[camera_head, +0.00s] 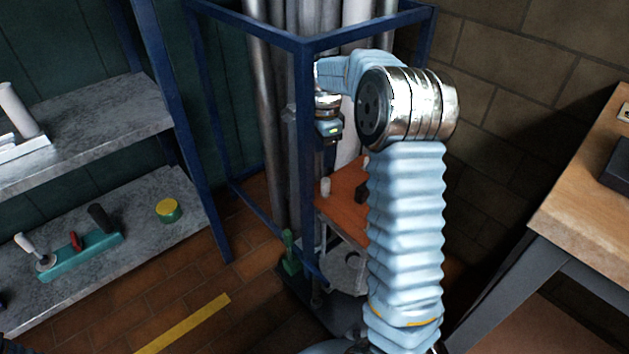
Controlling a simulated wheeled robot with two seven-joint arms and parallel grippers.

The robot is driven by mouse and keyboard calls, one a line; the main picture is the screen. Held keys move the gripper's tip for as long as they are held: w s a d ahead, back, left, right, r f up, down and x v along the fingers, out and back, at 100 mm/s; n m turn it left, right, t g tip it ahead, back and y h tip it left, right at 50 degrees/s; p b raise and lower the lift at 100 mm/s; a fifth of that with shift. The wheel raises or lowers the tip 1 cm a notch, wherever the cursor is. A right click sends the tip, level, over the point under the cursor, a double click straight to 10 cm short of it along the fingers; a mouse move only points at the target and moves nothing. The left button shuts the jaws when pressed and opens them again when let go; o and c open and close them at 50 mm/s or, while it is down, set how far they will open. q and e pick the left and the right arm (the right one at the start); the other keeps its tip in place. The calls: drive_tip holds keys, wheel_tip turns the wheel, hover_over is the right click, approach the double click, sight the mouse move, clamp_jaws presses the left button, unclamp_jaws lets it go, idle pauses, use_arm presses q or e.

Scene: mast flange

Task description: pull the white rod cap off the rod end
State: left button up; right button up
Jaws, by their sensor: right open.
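A small white cylinder (325,187), which looks like the white rod cap, stands at the left end of the orange-brown surface inside the blue frame. It is small, and I cannot tell how it sits on the rod end. My right gripper (328,143) points down above it, apart from it, just behind the blue front post. The gripper is open and looks empty, though its fingers are small and dark here. My right arm hides part of the orange-brown surface. My left gripper is out of view.
Blue posts (304,170) and grey vertical pipes (268,110) stand close around the gripper. A green clamp-like part (290,252) sits at the frame's foot. Grey shelves (95,120) are at left; a wooden bench (590,190) is at right. Floor with a yellow stripe (185,322) is clear.

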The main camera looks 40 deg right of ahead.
sight(324, 180)
wheel_tip(324, 180, down, 11)
drive_tip(key=shift+s+d+f+b, duration=0.15)
drive_tip(key=shift+f+b, duration=0.05)
drive_tip(key=shift+b, duration=0.1)
clamp_jaws()
idle(0.4)
drive_tip(key=shift+r, duration=0.15)
